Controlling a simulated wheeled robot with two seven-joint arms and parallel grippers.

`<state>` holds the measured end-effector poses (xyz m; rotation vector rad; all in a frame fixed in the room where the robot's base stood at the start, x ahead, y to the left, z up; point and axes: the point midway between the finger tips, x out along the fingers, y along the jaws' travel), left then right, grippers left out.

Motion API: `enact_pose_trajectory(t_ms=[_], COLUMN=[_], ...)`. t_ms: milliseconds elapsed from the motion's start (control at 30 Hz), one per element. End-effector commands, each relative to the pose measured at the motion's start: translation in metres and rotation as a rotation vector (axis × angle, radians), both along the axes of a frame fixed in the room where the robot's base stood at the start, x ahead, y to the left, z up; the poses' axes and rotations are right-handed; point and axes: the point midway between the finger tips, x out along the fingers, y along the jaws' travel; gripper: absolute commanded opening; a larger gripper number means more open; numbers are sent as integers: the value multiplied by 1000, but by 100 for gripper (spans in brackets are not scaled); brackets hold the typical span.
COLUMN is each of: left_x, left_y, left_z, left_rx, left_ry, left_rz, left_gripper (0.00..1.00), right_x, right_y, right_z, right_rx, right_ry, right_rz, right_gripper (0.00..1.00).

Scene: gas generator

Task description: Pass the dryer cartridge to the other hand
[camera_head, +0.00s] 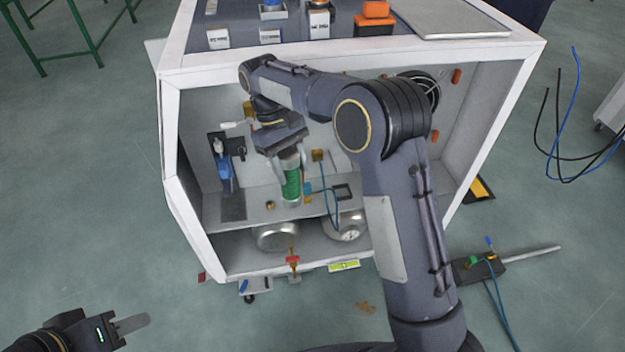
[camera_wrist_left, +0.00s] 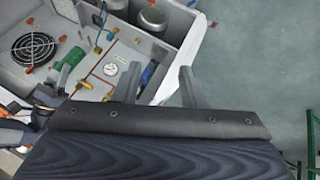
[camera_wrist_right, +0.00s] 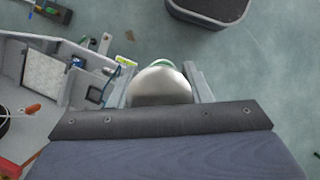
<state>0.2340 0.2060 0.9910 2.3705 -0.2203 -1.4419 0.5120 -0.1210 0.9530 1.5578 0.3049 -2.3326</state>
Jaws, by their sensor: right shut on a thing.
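The dryer cartridge (camera_head: 291,181) is a green cylinder with a pale metal end, held roughly upright in front of the cabinet's interior. My right gripper (camera_head: 290,155) is shut around its upper part. In the right wrist view the cartridge's rounded silver end (camera_wrist_right: 160,86) sits between the two fingers. A green cylinder, apparently the same cartridge, shows at the left of the left wrist view (camera_wrist_left: 69,67). My left gripper (camera_head: 132,323) is at the lower left, outside the cabinet and well away from the cartridge. Its fingers stand apart and empty in the left wrist view (camera_wrist_left: 158,88).
A tool with a rod (camera_head: 490,264) lies on the floor at right.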

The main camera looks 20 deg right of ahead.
Motion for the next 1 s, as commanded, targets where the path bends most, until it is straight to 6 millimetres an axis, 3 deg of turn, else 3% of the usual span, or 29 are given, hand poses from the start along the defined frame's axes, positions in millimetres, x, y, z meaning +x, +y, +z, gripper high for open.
enact_pose_trajectory(t_ms=[133,333,567,767,1000], left_x=[0,0,12,57,120], left_y=[0,0,-2,-18,-66], left_z=[0,0,-2,-14,-43], left_rx=[0,0,-9,-89,-347], left_ry=[0,0,33,136,298], left_rz=[0,0,57,268,561], left_gripper=[38,38,67,70,70], right_x=[9,15,16,16,16], right_y=[26,45,50,50,50], right_z=[29,53,60,59,59], right_rx=[0,0,-1,-1,0], right_ry=[-4,-2,0,0,0], right_rz=[119,217,244,243,243], right_gripper=[12,12,12,12,12])
